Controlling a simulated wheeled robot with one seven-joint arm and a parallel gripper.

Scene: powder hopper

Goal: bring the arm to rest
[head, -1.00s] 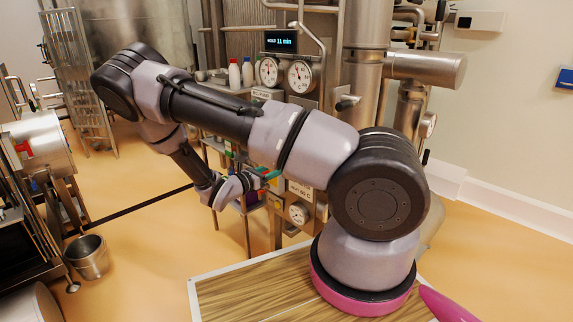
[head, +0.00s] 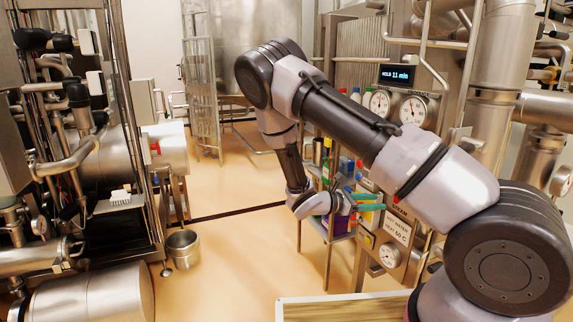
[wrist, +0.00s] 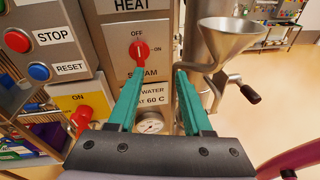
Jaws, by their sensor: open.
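My gripper (wrist: 154,98) shows in the wrist view with its two green fingers spread apart and nothing between them. Past the fingertips is a panel with a red knob (wrist: 139,50) between OFF and ON labels; the fingers look apart from it. In the head view my arm is bent, with the forearm reaching down and my gripper (head: 366,203) by the shelf and panel right of centre. The fingers there are small and partly overlapped by the background clutter.
A panel with STOP (wrist: 52,36) and RESET buttons and a steel funnel with a crank (wrist: 229,40) flank the fingers. In the head view, gauges (head: 413,109) stand behind my arm, a bucket (head: 183,249) is on the floor, and piped machinery (head: 100,160) fills the left. The middle floor is clear.

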